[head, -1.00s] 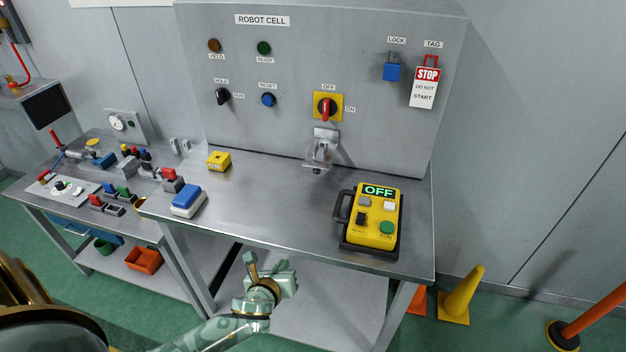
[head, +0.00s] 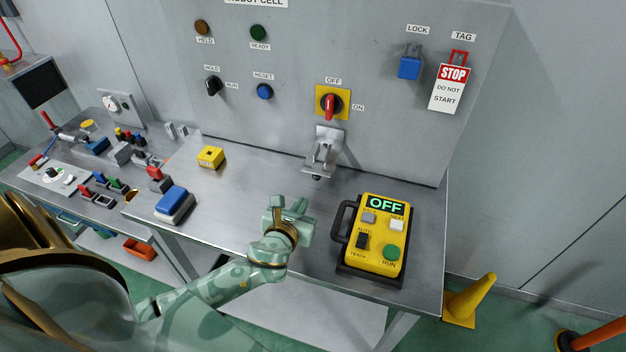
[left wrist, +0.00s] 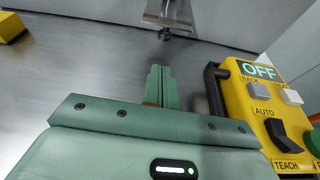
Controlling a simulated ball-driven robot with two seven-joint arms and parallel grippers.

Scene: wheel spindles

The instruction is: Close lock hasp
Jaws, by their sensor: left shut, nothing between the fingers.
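The grey metal lock hasp (head: 325,150) hangs on the panel just below the red rotary switch (head: 330,105) on its yellow plate, its lower end sticking out from the panel. It also shows at the top of the left wrist view (left wrist: 168,14). A blue padlock (head: 409,67) hangs at the label LOCK on the panel. My left gripper (head: 287,207) is shut and empty above the table's front part, below and left of the hasp and apart from it. Its closed fingers (left wrist: 160,85) point toward the hasp in the left wrist view. My right gripper is not in view.
A yellow pendant (head: 377,238) reading OFF stands right of my left gripper. A blue-topped box (head: 174,204) and a small yellow box (head: 211,157) stand to the left. A STOP tag (head: 449,88) hangs right of the padlock. The tabletop before the hasp is clear.

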